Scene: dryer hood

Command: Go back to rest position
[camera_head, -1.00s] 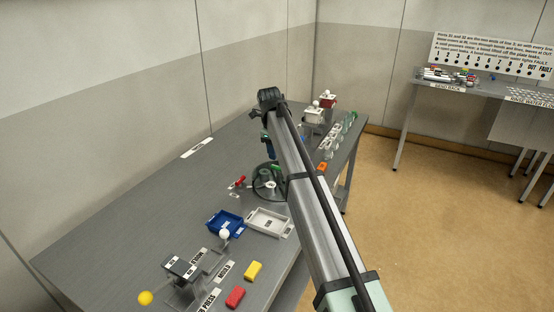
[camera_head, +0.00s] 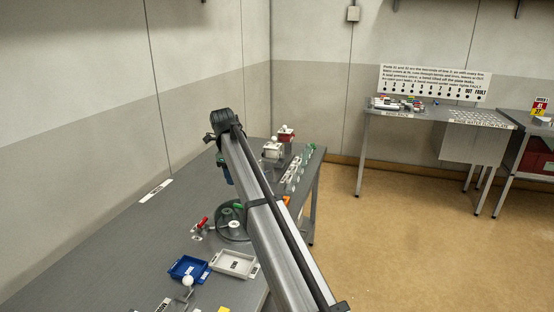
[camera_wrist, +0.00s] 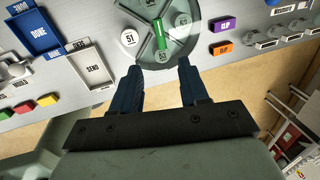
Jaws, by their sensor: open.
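My gripper (camera_wrist: 160,92) is in the wrist view, open, its two dark blue fingers apart with nothing between them. Beyond the fingertips is a round dial (camera_wrist: 182,45) with a green handle (camera_wrist: 159,34) and white discs marked with numbers. In the head view my arm reaches over the grey workbench (camera_head: 120,235), and the dial (camera_head: 232,230) is partly behind it. The gripper's fingertips are mostly hidden by the arm there; a dark blue part (camera_head: 224,172) shows below the wrist.
A blue tray (camera_head: 188,268) and a white tray (camera_head: 234,263) sit near the dial. A red lever (camera_head: 202,223) stands left of it. Boxes with white knobs (camera_head: 273,150) stand at the bench's far end. A second table (camera_head: 440,112) is at the back. Floor between them is clear.

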